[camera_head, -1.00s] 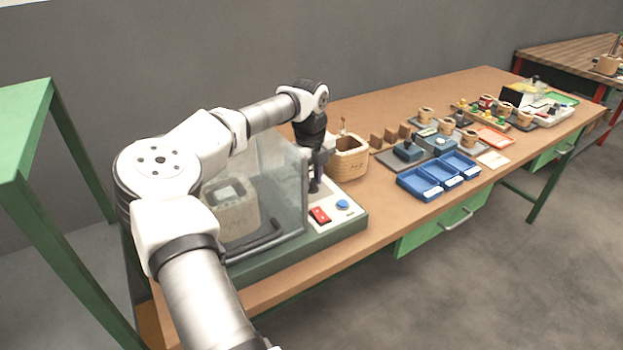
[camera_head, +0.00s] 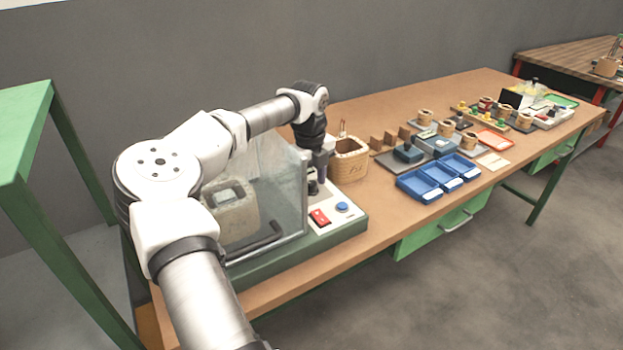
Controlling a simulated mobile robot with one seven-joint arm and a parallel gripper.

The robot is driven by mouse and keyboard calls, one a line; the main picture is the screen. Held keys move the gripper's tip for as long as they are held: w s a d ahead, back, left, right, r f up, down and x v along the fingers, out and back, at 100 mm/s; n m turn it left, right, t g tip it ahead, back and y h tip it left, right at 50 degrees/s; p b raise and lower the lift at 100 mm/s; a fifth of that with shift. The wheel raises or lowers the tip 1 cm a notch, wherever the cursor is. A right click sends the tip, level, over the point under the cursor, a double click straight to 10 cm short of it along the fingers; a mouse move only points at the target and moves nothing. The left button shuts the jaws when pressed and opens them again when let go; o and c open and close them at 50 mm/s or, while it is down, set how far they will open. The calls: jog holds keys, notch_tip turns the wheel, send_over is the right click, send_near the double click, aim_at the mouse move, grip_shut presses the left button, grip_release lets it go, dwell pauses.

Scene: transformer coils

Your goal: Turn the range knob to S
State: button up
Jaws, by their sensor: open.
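My gripper (camera_head: 321,176) points down over the right-hand control panel (camera_head: 329,224) of a test station with a clear guard. Its jaws are open, and they are small and partly hidden in this view. A dark knob-like part (camera_head: 312,187) shows on the panel just below and left of the fingers; I take it for the range knob. Its pointer and the S mark are too small to read. I cannot tell whether the fingers touch it. A red switch (camera_head: 319,217) and a blue button (camera_head: 342,207) sit nearer the front of the panel.
The clear guard (camera_head: 272,180) with a dark handle stands left of the panel, a pale block (camera_head: 232,218) behind it. Blue trays (camera_head: 419,187) and several coil parts lie further right.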

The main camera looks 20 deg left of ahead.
aim_at(310, 184)
notch_tip(310, 184, up, 14)
jog(key=b, duration=0.1)
jog(key=shift+s, duration=0.2)
jog(key=shift+a+f, duration=0.1)
dwell(0.3)
